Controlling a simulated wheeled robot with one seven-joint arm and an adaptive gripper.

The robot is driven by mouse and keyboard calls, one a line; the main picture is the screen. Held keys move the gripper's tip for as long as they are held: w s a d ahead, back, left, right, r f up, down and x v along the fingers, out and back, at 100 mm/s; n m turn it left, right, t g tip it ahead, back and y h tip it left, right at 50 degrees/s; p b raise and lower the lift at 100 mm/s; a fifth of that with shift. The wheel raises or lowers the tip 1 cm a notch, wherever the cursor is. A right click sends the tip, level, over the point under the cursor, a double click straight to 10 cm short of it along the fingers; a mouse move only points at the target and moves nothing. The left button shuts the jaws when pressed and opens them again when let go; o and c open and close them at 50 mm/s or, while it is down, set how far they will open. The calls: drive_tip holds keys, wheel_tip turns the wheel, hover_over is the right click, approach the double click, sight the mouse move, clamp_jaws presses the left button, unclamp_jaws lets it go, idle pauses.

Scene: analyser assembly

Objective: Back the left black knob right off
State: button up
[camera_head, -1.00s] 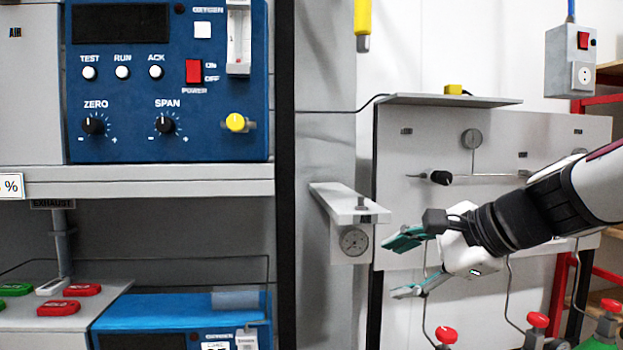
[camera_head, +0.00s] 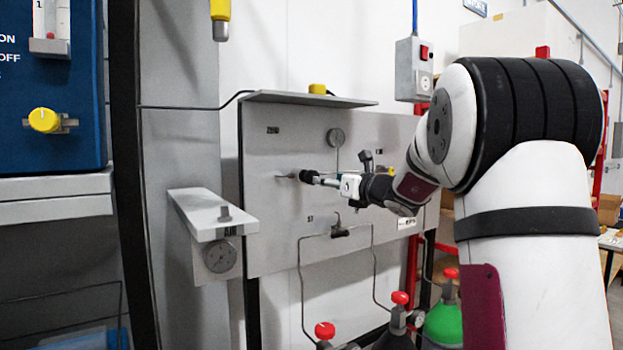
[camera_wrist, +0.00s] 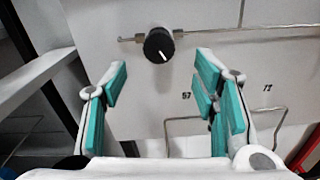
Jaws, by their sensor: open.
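The black knob (camera_wrist: 159,45) with a white pointer line sits on a thin horizontal pipe on the grey panel (camera_wrist: 90,20). In the wrist view it is beyond my fingertips, roughly centred between them. In the head view the same knob (camera_head: 306,176) is small, at the left part of the panel, right before my gripper (camera_head: 320,180). My gripper (camera_wrist: 162,72) is open, teal pads apart on either side and nothing between them. In the head view my wrist partly hides the panel to the knob's right, so I cannot see another black knob clearly.
A shelf with a gauge (camera_head: 221,257) juts out left of the panel. A ledge (camera_head: 305,98) tops the panel. Thin tubes run below the knob. Red-topped gas cylinders (camera_head: 400,298) stand underneath. The blue analyser (camera_head: 60,90) is at far left.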

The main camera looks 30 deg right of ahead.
drive_tip(key=w, duration=0.4)
drive_tip(key=w+p, duration=0.1)
drive_tip(key=w, duration=0.3)
drive_tip(key=shift+w+a, duration=0.2)
drive_tip(key=shift+w, duration=0.15)
drive_tip(key=shift+c, duration=0.5)
drive_tip(key=c, duration=1.1)
